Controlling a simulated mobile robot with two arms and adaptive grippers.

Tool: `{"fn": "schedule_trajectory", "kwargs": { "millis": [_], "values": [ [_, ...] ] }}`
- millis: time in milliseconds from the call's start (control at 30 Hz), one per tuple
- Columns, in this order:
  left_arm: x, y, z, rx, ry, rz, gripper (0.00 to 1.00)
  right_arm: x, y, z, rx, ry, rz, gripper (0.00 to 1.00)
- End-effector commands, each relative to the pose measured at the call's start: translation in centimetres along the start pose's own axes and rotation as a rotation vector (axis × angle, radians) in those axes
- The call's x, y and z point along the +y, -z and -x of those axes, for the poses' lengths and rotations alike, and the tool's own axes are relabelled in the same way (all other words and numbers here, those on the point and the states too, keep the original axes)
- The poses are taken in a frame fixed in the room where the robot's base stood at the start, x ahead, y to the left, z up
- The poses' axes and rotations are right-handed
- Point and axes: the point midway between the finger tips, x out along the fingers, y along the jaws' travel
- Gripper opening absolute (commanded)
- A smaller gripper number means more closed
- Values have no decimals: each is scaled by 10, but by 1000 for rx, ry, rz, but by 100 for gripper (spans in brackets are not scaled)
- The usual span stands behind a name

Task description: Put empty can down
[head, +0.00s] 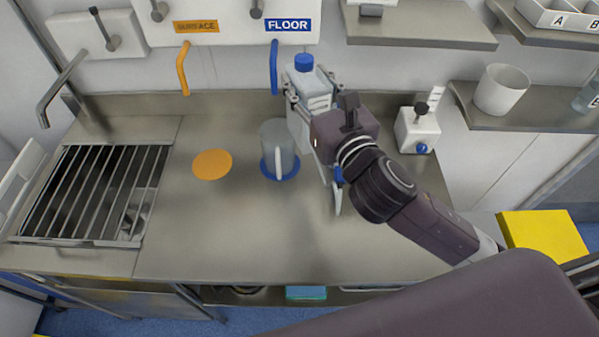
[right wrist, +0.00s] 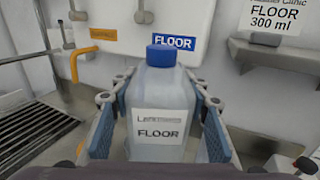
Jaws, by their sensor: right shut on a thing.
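The can is a pale, translucent bottle with a blue cap and a FLOOR label. The clear jug (head: 279,140) stands on a blue disc (head: 268,172). My left gripper is not in view.
The steel counter (head: 220,225) is clear in front, with an orange disc (head: 212,164) left of the jug. A slatted sink (head: 95,195) lies at the left. A white dispenser (head: 415,132) stands at the right. Blue (head: 274,66) and orange (head: 183,68) spouts hang at the back wall.

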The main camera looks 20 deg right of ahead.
Motion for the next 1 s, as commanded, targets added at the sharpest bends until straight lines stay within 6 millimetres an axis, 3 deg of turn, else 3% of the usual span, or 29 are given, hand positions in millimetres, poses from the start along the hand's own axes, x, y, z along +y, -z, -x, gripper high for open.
{"fn": "schedule_trajectory", "kwargs": {
  "millis": [133,300,533,833,1000],
  "values": [
    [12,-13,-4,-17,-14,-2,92,0,26,-1,8,0,-2,0],
    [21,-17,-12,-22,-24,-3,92,0,73,0,10,1,-3,0],
    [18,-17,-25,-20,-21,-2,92,0,131,0,6,0,-4,0],
    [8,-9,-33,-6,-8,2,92,0,162,0,1,-1,-2,0],
    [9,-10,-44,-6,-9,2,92,0,191,0,4,1,-4,0]
  ]
}}
